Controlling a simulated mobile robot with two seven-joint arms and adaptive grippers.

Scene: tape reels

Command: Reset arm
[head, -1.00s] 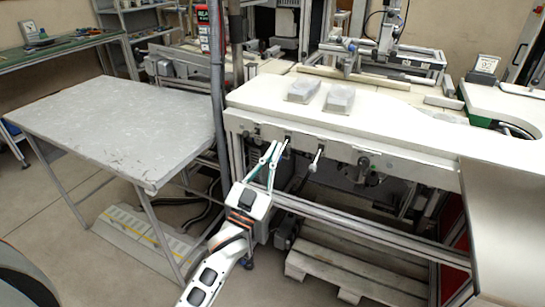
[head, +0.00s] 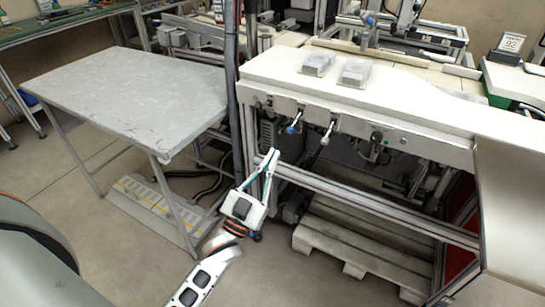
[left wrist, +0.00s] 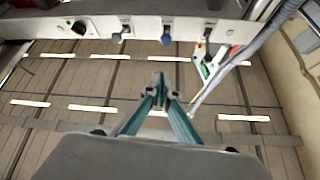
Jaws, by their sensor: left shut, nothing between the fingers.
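My left gripper (head: 268,158) is in the lower middle of the head view, in front of the white workbench (head: 425,108). Its teal fingers are together and hold nothing. In the left wrist view the fingertips (left wrist: 158,80) meet in the middle, below the bench's front panel (left wrist: 190,28) in the picture. They look apart from the panel. My right gripper is in neither view.
Two clear-topped reel packs (head: 318,64) and (head: 355,73) lie on the workbench. A grey table (head: 120,90) stands at left, with a dark vertical pole (head: 233,90) between it and the bench. Knobs (head: 326,134) jut from the bench front. A wooden pallet (head: 365,240) lies underneath.

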